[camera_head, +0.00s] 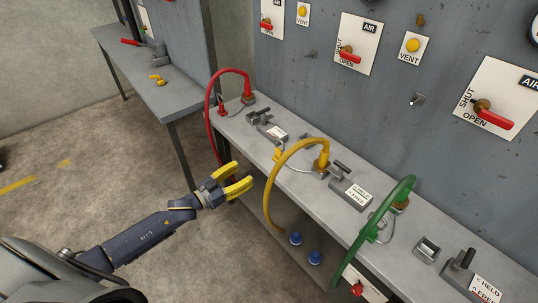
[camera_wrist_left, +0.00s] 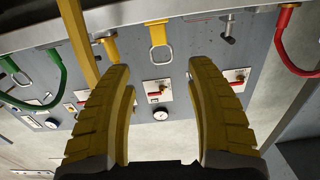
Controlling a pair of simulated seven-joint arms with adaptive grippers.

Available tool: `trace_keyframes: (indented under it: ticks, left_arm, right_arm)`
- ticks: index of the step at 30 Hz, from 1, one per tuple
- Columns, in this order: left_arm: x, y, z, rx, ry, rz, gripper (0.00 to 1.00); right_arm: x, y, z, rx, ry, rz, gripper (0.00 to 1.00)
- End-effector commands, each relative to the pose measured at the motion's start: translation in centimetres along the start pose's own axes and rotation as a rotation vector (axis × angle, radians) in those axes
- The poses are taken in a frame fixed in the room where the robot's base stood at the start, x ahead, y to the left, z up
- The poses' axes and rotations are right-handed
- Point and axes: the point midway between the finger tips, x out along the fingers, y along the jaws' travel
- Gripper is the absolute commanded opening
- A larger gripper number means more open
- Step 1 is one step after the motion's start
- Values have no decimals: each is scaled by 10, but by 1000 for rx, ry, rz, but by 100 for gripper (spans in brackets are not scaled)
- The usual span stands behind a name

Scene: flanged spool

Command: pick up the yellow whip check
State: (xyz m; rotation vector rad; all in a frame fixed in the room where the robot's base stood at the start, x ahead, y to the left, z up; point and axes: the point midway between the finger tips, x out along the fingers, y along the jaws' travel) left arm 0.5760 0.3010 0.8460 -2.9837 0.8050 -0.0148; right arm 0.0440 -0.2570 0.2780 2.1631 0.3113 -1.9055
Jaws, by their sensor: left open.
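The yellow hose (camera_head: 272,187) arches from a fitting on the bench and hangs over its front edge. A thin grey wire, which looks like the yellow whip check (camera_head: 296,168), runs beside it from a small yellow piece on the hose toward the fitting. In the left wrist view a wire loop with a yellow end (camera_wrist_left: 160,52) shows between the fingers and beyond them, with the yellow hose (camera_wrist_left: 78,38) to its left. My left gripper (camera_head: 243,173) is open and empty in front of the bench, left of the yellow hose and apart from it. My right gripper is out of view.
A red hose (camera_head: 209,105) and a green hose (camera_head: 377,222) arch from the bench (camera_head: 247,128) on either side. Grey clamp blocks (camera_head: 351,190) stand on the bench. Blue knobs (camera_head: 315,258) sit below. The floor left of the bench is clear.

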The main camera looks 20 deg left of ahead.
Motion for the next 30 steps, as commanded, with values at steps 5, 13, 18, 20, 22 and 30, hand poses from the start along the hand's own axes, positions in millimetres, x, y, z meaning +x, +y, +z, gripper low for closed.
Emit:
trace_keyframes:
  ticks: [5, 13, 18, 20, 22, 30]
  left_arm:
    - [8, 0, -1, -53, 9, 5, 56]
    - [50, 0, -1, -52, 8, 3, 56]
    - [80, 0, 0, -51, 6, 2, 56]
    - [89, 0, 0, -52, 6, 2, 56]
    - [99, 0, 0, -52, 6, 2, 56]
    - [120, 0, 0, -52, 5, 2, 56]
  right_arm:
    - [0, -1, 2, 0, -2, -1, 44]
    - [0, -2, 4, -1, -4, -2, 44]
    - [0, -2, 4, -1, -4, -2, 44]
    - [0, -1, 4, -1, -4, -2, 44]
    - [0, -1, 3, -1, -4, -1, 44]
    - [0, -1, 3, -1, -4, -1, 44]
